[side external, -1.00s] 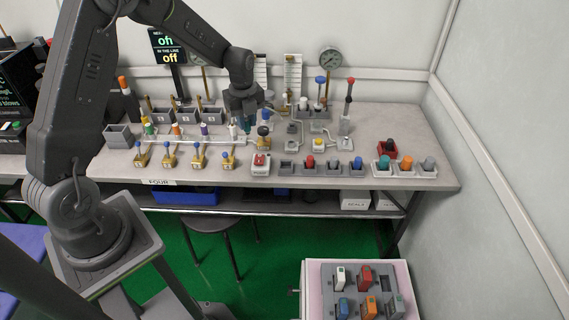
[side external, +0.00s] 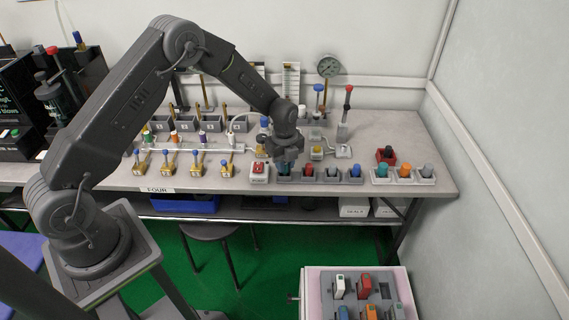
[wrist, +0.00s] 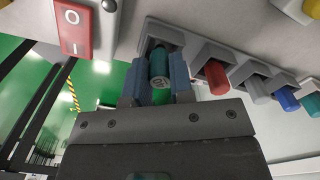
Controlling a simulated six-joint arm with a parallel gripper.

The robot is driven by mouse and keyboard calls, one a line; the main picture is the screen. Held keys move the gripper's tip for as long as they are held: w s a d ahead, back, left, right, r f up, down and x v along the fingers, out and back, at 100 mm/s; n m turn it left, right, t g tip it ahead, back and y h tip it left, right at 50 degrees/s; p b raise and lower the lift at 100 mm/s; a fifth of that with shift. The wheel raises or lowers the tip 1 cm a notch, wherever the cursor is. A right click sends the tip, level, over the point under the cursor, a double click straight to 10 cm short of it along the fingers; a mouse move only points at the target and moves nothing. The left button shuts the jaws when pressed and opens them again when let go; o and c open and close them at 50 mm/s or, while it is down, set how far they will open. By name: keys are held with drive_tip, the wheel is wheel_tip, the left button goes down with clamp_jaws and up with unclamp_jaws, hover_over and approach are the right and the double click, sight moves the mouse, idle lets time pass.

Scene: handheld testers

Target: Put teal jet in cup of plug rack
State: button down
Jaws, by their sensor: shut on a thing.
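The teal jet (wrist: 160,66) is a short teal cylinder. It sits between the two blue-grey fingers of my gripper (wrist: 155,80), which is shut on it. In the side external view my gripper (side external: 287,160) points down at the left end of the grey plug rack (side external: 319,180), with a bit of teal (side external: 284,168) showing below it. In the wrist view the jet lines up with the left-end cup of the rack (wrist: 195,48). Its far end overlaps that cup; how deep it sits is hidden. The rack's other cups hold red, grey and blue plugs.
A red rocker switch box (side external: 260,172) stands close left of the rack. To the right, separate holders carry a teal plug (side external: 382,173), an orange plug (side external: 405,171) and a grey plug (side external: 428,170). Brass valves (side external: 198,168) stand further left. The bench front edge is close.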

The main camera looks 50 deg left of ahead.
drive_tip(key=shift+f, duration=0.25)
drive_tip(key=c, duration=1)
unclamp_jaws()
drive_tip(key=shift+f, duration=0.1)
